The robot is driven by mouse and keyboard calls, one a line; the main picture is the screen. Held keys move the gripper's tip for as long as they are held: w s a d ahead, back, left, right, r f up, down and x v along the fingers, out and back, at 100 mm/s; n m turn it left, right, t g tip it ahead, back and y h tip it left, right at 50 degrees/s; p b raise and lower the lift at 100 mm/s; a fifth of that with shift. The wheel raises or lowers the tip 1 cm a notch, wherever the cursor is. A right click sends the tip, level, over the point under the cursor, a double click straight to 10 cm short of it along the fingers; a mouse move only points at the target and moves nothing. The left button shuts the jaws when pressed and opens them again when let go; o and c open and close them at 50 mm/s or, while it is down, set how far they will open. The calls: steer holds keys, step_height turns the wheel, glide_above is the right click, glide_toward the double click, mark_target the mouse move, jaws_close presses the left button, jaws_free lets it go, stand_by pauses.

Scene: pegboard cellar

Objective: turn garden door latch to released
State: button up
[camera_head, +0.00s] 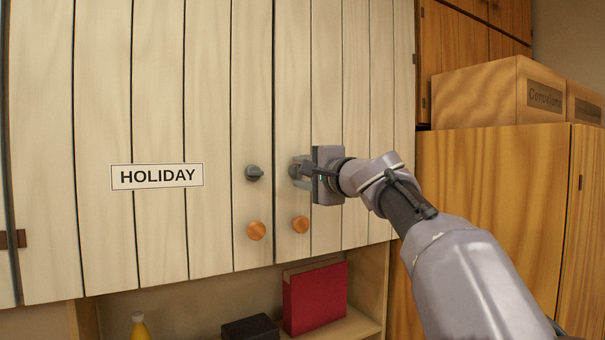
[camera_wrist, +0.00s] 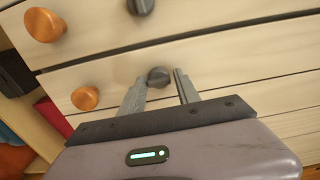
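Two pale plank doors meet in the head view, each with a dark grey turning latch. The right-hand latch (camera_head: 295,168) is at my gripper (camera_head: 301,172) and partly hidden by it. In the wrist view this latch (camera_wrist: 159,76) sits between the two fingertips of my gripper (camera_wrist: 158,78). The fingers are spread, with a visible gap on the right side; contact on the left side is unclear. The left latch (camera_head: 254,172) stands free and also shows at the top of the wrist view (camera_wrist: 141,5). No garden label is visible, and the latch's exact angle is hard to read.
A HOLIDAY sign (camera_head: 157,176) is on the left door. Round wooden knobs (camera_head: 256,230) (camera_head: 300,224) sit below the latches. An open shelf underneath holds a red binder (camera_head: 315,297), a black box (camera_head: 250,328) and a yellow bottle (camera_head: 139,327). A wooden cabinet (camera_head: 490,200) stands right.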

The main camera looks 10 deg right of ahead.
steer(key=shift+o, duration=0.8)
steer(key=shift+f, duration=0.1)
steer(key=b+v, duration=0.4)
steer(key=v, duration=1.3)
steer(key=shift+s, duration=0.15)
